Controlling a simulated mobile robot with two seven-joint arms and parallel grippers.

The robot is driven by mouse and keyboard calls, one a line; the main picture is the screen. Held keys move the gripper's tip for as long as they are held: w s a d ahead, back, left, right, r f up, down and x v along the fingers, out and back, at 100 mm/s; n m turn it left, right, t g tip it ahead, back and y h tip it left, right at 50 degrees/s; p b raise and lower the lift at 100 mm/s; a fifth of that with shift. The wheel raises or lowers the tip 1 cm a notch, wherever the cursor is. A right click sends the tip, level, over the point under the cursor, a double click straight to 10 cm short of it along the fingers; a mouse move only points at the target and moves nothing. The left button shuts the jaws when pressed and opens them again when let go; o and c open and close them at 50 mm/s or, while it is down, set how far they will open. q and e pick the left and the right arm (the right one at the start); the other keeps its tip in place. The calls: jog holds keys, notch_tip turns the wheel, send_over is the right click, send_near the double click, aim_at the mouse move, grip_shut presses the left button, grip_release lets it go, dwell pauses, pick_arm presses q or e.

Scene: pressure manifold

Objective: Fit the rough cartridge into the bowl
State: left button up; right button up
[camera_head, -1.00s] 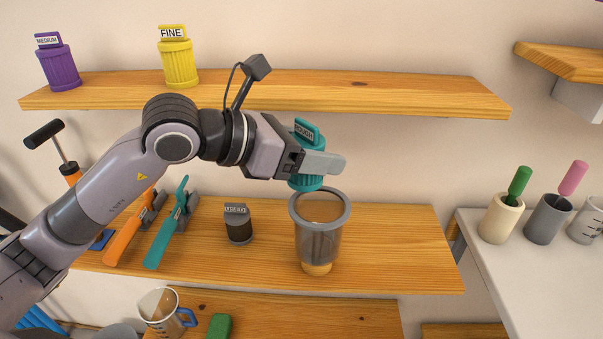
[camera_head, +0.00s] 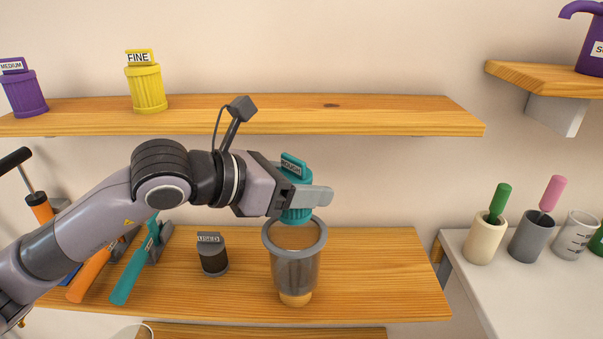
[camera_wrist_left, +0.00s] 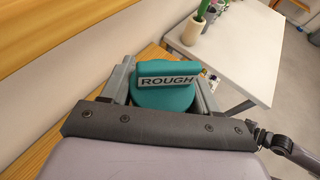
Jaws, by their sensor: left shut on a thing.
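The teal rough cartridge (camera_head: 295,214) is held upright in my left gripper (camera_head: 308,197), which is shut on it. Its ROUGH label faces up in the left wrist view (camera_wrist_left: 167,82), with a finger on each side. The bowl (camera_head: 296,262) is a clear grey cup with a thick grey rim and a tan base, standing on the lower wooden shelf. The cartridge is above the bowl's back rim, and its lower end shows just over the opening. I cannot tell whether it touches the rim. My right gripper is out of view.
A dark USED cartridge (camera_head: 213,256) stands left of the bowl on the lower shelf (camera_head: 390,280). Yellow FINE (camera_head: 147,88) and purple MEDIUM (camera_head: 25,95) cartridges stand on the upper shelf (camera_head: 400,116). A white table (camera_head: 500,285) with cups is at right.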

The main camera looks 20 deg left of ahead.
pick_arm(q)
jog(key=shift+f+b, duration=0.8)
jog(key=shift+f, duration=1.35)
jog(key=o, duration=1.2)
jog(key=shift+c, duration=0.2)
notch_tip(320, 180, up, 7)
jog(key=p, duration=0.3)
jog(key=shift+s, duration=0.1)
